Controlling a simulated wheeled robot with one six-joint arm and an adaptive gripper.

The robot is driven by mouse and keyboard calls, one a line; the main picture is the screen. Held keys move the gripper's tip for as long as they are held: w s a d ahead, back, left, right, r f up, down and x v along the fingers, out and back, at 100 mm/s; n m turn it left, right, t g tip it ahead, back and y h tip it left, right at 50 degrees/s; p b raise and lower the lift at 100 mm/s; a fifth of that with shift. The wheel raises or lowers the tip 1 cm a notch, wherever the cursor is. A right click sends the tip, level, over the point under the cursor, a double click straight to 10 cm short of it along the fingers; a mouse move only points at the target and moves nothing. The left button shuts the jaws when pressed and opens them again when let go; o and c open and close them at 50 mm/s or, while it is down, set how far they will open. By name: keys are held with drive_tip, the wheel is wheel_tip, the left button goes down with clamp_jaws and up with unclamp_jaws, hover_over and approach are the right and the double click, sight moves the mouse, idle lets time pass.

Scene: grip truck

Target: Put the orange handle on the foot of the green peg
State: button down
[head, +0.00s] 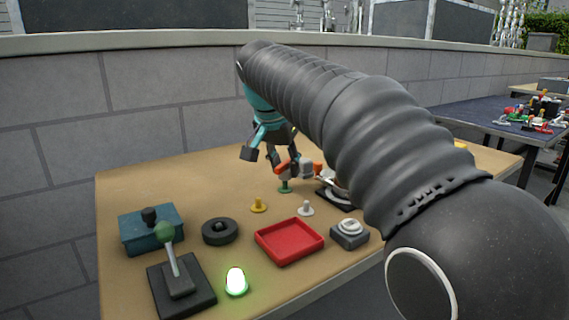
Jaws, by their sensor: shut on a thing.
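The orange handle (287,168) is at the tip of my gripper (276,160), which is teal with dark fingers and is shut on it. The handle is partly covered by the fingers, and a small pale block shows beside it on the right. The green peg (285,187) stands on the tan table just below the handle. The handle overlaps the top of the peg in this view; I cannot tell whether they touch.
A yellow peg (258,205) and a white peg (306,208) stand in front. A red tray (289,241), grey button box (349,234), black ring (220,231), teal box (151,229), joystick (180,278) and lit green lamp (236,282) fill the front. The table's left back is clear.

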sight(288, 159)
drive_tip(key=shift+f+b, duration=0.5)
drive_tip(key=shift+f, duration=0.85)
idle(1.6)
drive_tip(key=shift+c, duration=2.1)
unclamp_jaws()
drive_tip(key=shift+r, duration=0.15)
wheel_tip(288, 159, up, 5)
drive_tip(key=p, duration=0.5)
drive_tip(key=shift+r, duration=1.1)
drive_tip(key=shift+a, duration=0.1)
